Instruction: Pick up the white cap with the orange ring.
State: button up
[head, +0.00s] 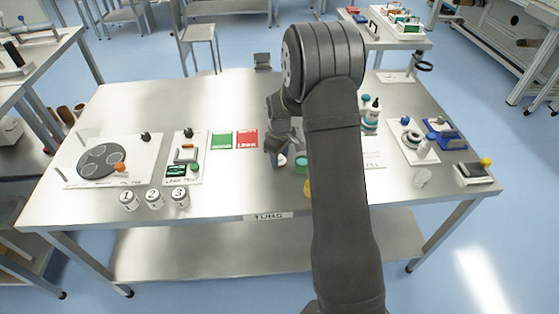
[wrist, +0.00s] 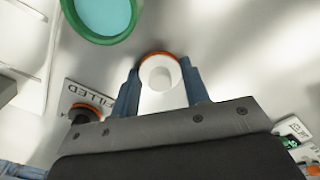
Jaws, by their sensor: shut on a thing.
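The white cap with the orange ring (wrist: 158,73) is between the two blue-grey fingers of my gripper (wrist: 163,82) in the wrist view. The fingers are shut on its sides, and the orange ring shows along its far edge. In the head view my gripper (head: 276,152) is low over the middle of the steel table, right of the red card. A small white part of the cap (head: 282,161) shows beside the fingers there. Whether the cap touches the table is unclear.
A green-rimmed container with light blue inside (wrist: 103,14) is close by. A sign reading FILLED (wrist: 88,92) and a dark knob with an orange ring (wrist: 86,113) are at left. Numbered white jars (head: 154,198) stand at the table's front left. Bottles (head: 371,112) stand right of my arm.

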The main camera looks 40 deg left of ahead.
aim_at(282, 157)
jog(key=shift+r, duration=0.45)
jog(key=r, duration=0.3)
jog(key=shift+w+d+r, duration=0.15)
jog(key=shift+d+r, duration=0.15)
jog(key=shift+r, duration=0.1)
jog(key=w+d+r, duration=0.3)
jog(key=d+r, duration=0.3)
jog(key=d, duration=0.4)
jog(key=w+a+r+n, duration=0.1)
jog(key=w+r, duration=0.1)
jog(key=w, duration=0.2)
jog(key=w+a+r+n, duration=0.1)
jog(key=w+r, duration=0.1)
jog(key=w, duration=0.2)
jog(key=w+a+r+n, duration=0.1)
jog(key=w+r, duration=0.2)
jog(key=w, duration=0.1)
jog(key=shift+w+a, duration=0.1)
jog(key=shift+a, duration=0.05)
jog(key=shift+w+d+f+m, duration=0.5)
jog(key=shift+w+d+f, duration=0.4)
jog(key=shift+f, duration=1)
jog(key=shift+w+d+f+m, duration=0.5)
jog(key=shift+w+d+f, duration=0.45)
jog(key=shift+f, duration=0.95)
jog(key=shift+w+d+f+m, duration=0.5)
jog(key=shift+w+d+f, duration=0.4)
jog(key=shift+f, duration=1)
